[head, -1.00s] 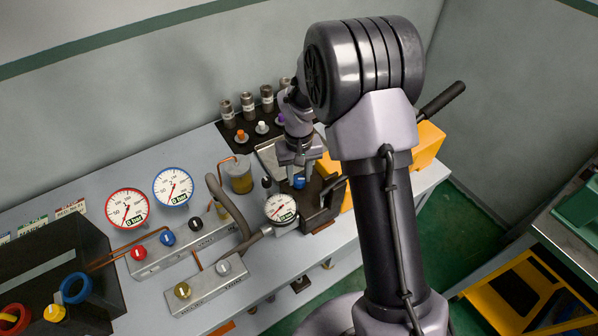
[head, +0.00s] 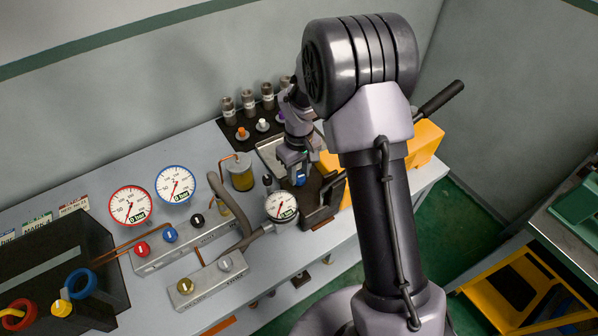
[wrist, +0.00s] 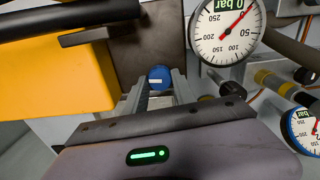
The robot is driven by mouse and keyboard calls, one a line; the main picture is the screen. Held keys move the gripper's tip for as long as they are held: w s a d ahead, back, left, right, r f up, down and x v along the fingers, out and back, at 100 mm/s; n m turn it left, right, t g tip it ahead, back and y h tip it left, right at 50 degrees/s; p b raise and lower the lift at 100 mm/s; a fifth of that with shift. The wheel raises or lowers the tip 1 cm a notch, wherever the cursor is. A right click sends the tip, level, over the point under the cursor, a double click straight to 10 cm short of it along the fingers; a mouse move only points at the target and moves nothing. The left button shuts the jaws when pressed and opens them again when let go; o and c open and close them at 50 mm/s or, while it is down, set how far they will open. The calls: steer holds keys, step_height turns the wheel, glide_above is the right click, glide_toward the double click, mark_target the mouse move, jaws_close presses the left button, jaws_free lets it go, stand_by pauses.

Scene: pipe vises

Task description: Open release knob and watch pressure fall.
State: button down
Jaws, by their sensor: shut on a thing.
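A round blue knob (wrist: 160,77) with a white mark on its face sits between the fingers of my gripper (wrist: 159,90) in the wrist view. The fingers are closed on its sides. In the head view my gripper (head: 298,172) reaches down onto the blue knob (head: 301,178) at the dark vise block. A white pressure gauge (head: 281,206) stands just left of it. The gauge (wrist: 228,28) also shows close by in the wrist view, with a display reading 0 bar.
Red-rimmed (head: 130,205) and blue-rimmed (head: 175,184) gauges stand at the left, behind valve blocks with coloured knobs. A black hose (head: 232,205) runs near the gauge. A yellow body (head: 427,143) and black handle (head: 440,100) lie right of my arm.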

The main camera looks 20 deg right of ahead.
mark_target(299, 176)
steer(key=c, duration=1)
jaws_free()
step_height(299, 176, up, 18)
steer(key=p, duration=0.4)
steer(key=shift+f, duration=0.25)
steer(key=s+a+m+t+b, duration=0.1)
steer(key=s+m+t+b, duration=0.1)
steer(key=s+b, duration=0.3)
steer(key=s+a+f+m+t+y+b, duration=0.1)
steer(key=s+m+b, duration=0.3)
steer(key=s, duration=0.7)
steer(key=s+a+f+m+t+y+b, duration=0.1)
steer(key=s+a+m+t+b, duration=0.1)
steer(key=s+b, duration=0.4)
steer(key=shift+s+f+m+t+b, duration=0.2)
steer(key=shift+s+m+t+b, duration=0.15)
steer(key=shift+s, duration=1.2)
